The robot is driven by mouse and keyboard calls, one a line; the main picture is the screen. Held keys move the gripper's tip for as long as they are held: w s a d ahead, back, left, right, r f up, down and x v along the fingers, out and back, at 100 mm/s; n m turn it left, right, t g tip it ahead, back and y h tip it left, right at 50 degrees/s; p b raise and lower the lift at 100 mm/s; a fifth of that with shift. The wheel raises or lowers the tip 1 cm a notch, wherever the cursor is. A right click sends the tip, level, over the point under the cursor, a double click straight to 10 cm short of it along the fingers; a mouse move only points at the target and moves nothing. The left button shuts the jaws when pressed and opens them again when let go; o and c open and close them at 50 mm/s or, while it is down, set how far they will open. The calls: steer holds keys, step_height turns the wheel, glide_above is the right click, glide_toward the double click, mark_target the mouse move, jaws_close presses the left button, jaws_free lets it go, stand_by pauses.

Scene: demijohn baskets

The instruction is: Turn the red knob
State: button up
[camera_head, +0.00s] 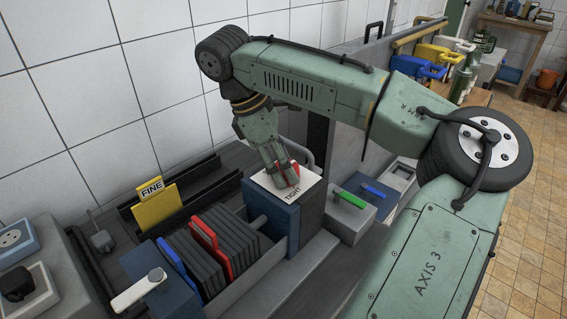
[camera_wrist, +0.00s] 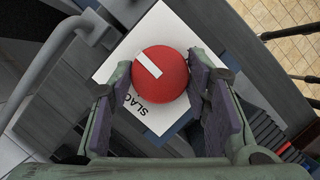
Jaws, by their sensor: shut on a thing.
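The red knob (camera_wrist: 170,82) is round with a white pointer stripe. It sits on a white plate (camera_wrist: 119,62) lettered "SLAC…", the rest of the word hidden. In the head view the plate (camera_head: 308,185) shows the word "TIGHT" and lies on top of a blue-sided box (camera_head: 272,216). My gripper (camera_wrist: 160,92) comes down from above, with one finger on each side of the knob, shut on it. In the head view my gripper (camera_head: 287,178) covers most of the knob, and only bits of red show.
Dark panels with a red-handled one (camera_head: 211,247) stand left of the box. A yellow "FINE" sign (camera_head: 156,206) is further left. A green-handled box (camera_head: 352,207) stands close on the right. A grey bent rail (camera_wrist: 55,55) passes near the knob.

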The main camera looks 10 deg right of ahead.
steer(key=m+g, duration=0.1)
steer(key=m, duration=0.2)
steer(key=m+g+y, duration=0.1)
steer(key=m, duration=0.1)
steer(key=shift+w+m, duration=0.15)
steer(key=shift+m, duration=0.25)
steer(key=m+y, duration=0.1)
steer(key=m, duration=0.1)
steer(key=m+g, duration=0.1)
steer(key=m, duration=0.2)
steer(key=shift+d+y, duration=0.2)
steer(key=shift+y, duration=0.2)
steer(key=m+y, duration=0.1)
steer(key=m, duration=0.2)
steer(key=m+y, duration=0.1)
steer(key=m, duration=0.1)
steer(key=shift+d+m+g, duration=0.1)
steer(key=shift+m+g, duration=0.2)
steer(key=shift+m, duration=0.1)
steer(key=m+y, duration=0.1)
steer(key=m, duration=0.3)
steer(key=shift+d+m+y, duration=0.1)
steer(key=shift+m+y, duration=0.3)
steer(key=o, duration=1.2)
steer(key=shift+c, duration=0.2)
steer(key=shift+t, duration=0.4)
